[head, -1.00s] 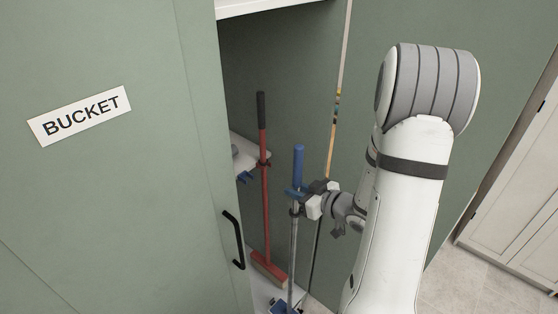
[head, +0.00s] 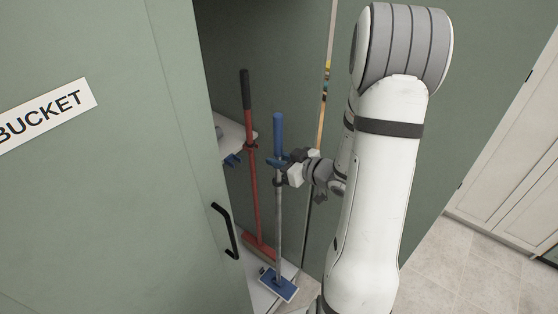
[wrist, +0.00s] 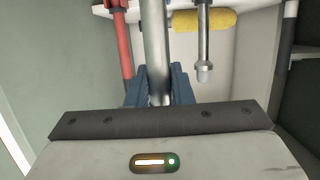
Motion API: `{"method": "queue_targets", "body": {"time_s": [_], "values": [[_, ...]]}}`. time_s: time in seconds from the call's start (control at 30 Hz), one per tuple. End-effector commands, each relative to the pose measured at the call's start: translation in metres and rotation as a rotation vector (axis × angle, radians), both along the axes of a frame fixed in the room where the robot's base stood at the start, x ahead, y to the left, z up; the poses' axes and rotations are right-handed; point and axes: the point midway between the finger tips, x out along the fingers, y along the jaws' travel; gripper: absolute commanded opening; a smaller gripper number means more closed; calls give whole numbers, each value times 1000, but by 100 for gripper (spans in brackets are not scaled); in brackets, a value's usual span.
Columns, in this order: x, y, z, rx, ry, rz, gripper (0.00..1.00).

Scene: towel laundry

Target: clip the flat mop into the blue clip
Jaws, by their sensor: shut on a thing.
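The flat mop stands nearly upright at the cabinet opening, with a blue grip (head: 278,130), a grey pole and a flat blue-and-white head (head: 279,285) near the cabinet floor. My gripper (head: 281,162) is shut around the pole just below the blue grip. In the wrist view the grey pole (wrist: 155,40) runs up between my blue fingers (wrist: 158,88). A blue clip (head: 232,160) shows at the front edge of the white shelf, left of the red broom. The mop pole is apart from it, to its right.
A red broom (head: 252,160) stands in a dark clip just left of the mop. A pole with coloured bands (head: 323,100) is behind, to the right. The green door (head: 120,200) with a black handle bounds the left. The wrist view shows a yellow roller (wrist: 205,20).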

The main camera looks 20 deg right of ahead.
Motion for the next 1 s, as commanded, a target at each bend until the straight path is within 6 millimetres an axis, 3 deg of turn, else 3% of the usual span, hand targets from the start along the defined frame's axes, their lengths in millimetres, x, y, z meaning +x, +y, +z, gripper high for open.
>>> {"method": "queue_targets", "body": {"time_s": [1.0], "values": [[95,65,-3,1,-3,4,0]]}}
